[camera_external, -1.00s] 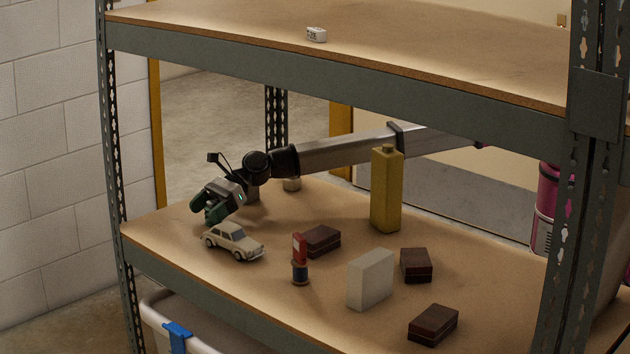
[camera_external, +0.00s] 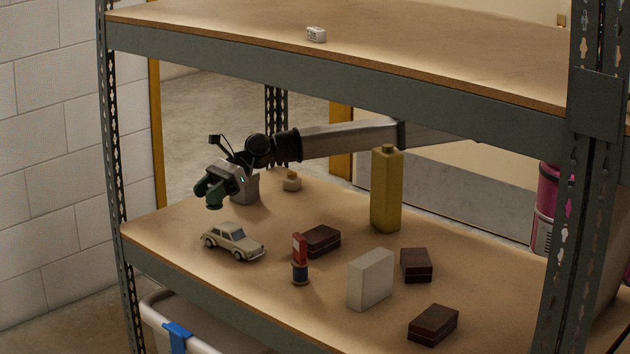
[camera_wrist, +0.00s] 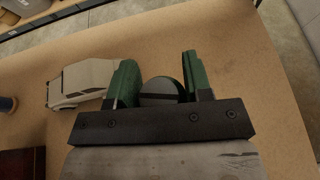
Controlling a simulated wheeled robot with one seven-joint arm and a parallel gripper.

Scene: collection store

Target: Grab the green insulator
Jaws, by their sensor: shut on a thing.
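My gripper (camera_external: 208,193) is at the left end of the middle shelf board, raised above it behind the toy car. Its two green fingers also show in the wrist view (camera_wrist: 160,72), closed on both sides of a dark round-topped piece, the insulator (camera_wrist: 160,92). The insulator looks nearly black-green there, with a slot across its top. In the external view it is hard to tell from the green fingers. It is held clear of the board. Its lower part is hidden in the wrist view.
The upper shelf (camera_external: 330,72) hangs above.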

